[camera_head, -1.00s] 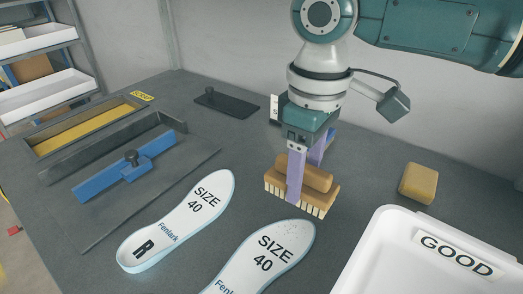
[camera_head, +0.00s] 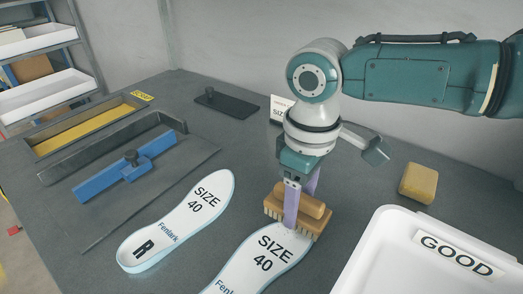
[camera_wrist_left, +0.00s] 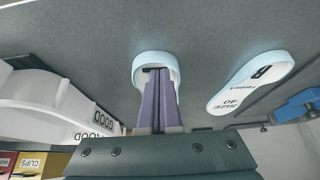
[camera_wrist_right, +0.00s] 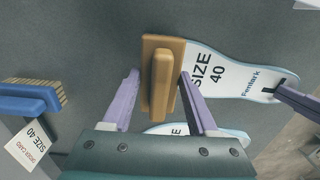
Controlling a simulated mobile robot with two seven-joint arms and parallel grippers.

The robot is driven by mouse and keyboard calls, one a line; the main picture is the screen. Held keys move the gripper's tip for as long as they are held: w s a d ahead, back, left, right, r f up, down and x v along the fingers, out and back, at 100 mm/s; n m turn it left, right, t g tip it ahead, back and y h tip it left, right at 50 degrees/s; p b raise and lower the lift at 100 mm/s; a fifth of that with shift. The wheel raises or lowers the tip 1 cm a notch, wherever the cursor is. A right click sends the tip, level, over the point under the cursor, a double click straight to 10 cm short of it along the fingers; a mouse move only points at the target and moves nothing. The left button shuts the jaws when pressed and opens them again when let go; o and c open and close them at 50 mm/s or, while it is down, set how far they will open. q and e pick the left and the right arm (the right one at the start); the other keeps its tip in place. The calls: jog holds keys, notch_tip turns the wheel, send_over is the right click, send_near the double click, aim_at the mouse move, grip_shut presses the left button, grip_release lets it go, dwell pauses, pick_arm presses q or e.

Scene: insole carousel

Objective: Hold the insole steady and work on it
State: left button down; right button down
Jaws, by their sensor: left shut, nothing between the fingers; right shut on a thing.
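My right gripper (camera_head: 291,208) is shut on the handle of a wooden brush (camera_head: 317,222), bristles down. The brush overlaps the toe end of the near white insole (camera_head: 262,262), marked SIZE 40; whether the bristles touch is unclear. The right wrist view shows the brush (camera_wrist_right: 163,85) between the purple fingers, at that insole's end (camera_wrist_right: 222,75). My left gripper (camera_wrist_left: 158,72) is shut and empty, its fingertips at the insole's heel (camera_wrist_left: 140,60); it is out of the head view. A second insole (camera_head: 180,220), marked R, lies to the left.
A white GOOD tray (camera_head: 375,240) stands at right, with a tan block (camera_head: 418,183) behind it. A blue slider (camera_head: 125,168) on a dark plate and a yellow-bottomed trough (camera_head: 90,125) lie left. A blue brush (camera_wrist_right: 30,100) and size card (camera_wrist_right: 35,142) are behind my right gripper.

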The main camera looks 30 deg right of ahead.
jog(key=shift+f, duration=0.6)
dwell(0.7)
jog(key=shift+s+a+r, duration=0.1)
jog(key=shift+s+a, duration=0.2)
jog(key=shift+a, duration=0.35)
jog(key=shift+s+a, duration=0.25)
jog(key=shift+a, duration=0.4)
jog(key=shift+w+d, duration=0.3)
jog(key=shift+d, duration=0.35)
jog(key=shift+w+d, duration=0.25)
jog(key=shift+d, duration=0.4)
jog(key=shift+s+a, duration=0.3)
jog(key=shift+a, duration=0.35)
jog(key=shift+s+a, duration=0.25)
jog(key=shift+a, duration=0.4)
notch_tip(320, 180, up, 7)
